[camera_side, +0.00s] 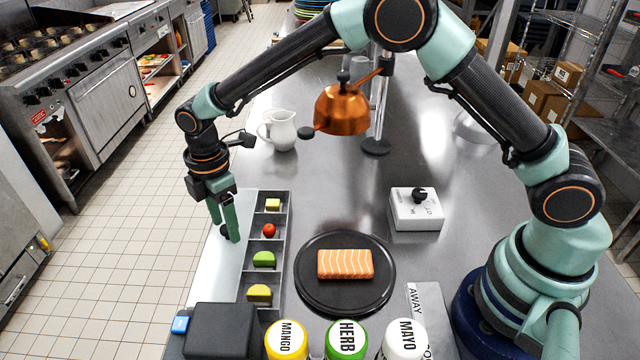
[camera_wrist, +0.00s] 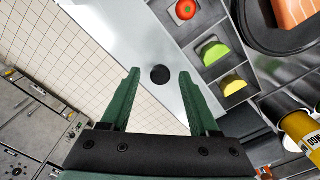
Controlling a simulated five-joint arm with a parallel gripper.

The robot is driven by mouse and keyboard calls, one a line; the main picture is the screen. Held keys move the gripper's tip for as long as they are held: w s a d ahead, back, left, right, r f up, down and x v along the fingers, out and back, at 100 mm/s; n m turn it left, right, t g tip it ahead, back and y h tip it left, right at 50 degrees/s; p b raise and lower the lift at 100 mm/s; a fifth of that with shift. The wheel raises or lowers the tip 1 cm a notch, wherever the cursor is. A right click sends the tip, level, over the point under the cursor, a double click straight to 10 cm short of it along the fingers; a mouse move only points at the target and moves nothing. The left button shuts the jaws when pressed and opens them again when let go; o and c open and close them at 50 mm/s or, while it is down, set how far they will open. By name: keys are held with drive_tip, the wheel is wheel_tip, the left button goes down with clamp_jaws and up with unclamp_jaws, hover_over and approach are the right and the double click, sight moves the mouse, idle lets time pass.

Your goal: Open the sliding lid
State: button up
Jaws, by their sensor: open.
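The sliding lid is a pale flat panel (camera_side: 226,274) lying along the left side of a grey compartment tray (camera_side: 289,215). The tray's compartments are uncovered in the side view. In the wrist view the lid (camera_wrist: 130,35) carries a round black knob (camera_wrist: 160,74). My gripper (camera_wrist: 158,75) is open, with the knob between its green fingertips and a gap visible on each side. In the side view my gripper (camera_side: 224,226) points down over the lid and the knob is partly hidden by a finger.
The compartments hold a yellow block (camera_side: 272,204), a tomato (camera_side: 268,230), a green piece (camera_side: 264,259) and a yellow piece (camera_side: 259,293). Right of the tray, a black plate (camera_side: 310,295) bears salmon (camera_side: 345,264). A copper lamp (camera_side: 343,110) hangs behind; a black box (camera_side: 220,330) stands in front.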

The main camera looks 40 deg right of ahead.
wheel_tip(320, 180, up, 12)
idle(0.6)
drive_tip(key=s+d+r+m+t, duration=0.1)
drive_tip(key=s+d+r+m, duration=0.3)
drive_tip(key=d, duration=0.3)
drive_tip(key=s+d+r+m+t, duration=0.2)
drive_tip(key=d+r+m, duration=0.3)
drive_tip(key=d, duration=0.2)
drive_tip(key=s+d+f+m+t, duration=0.2)
drive_tip(key=s+d+m, duration=0.7)
drive_tip(key=s, duration=0.1)
drive_tip(key=shift+s+d+t, duration=0.15)
drive_tip(key=shift+s+t, duration=0.15)
drive_tip(key=shift+s, duration=0.1)
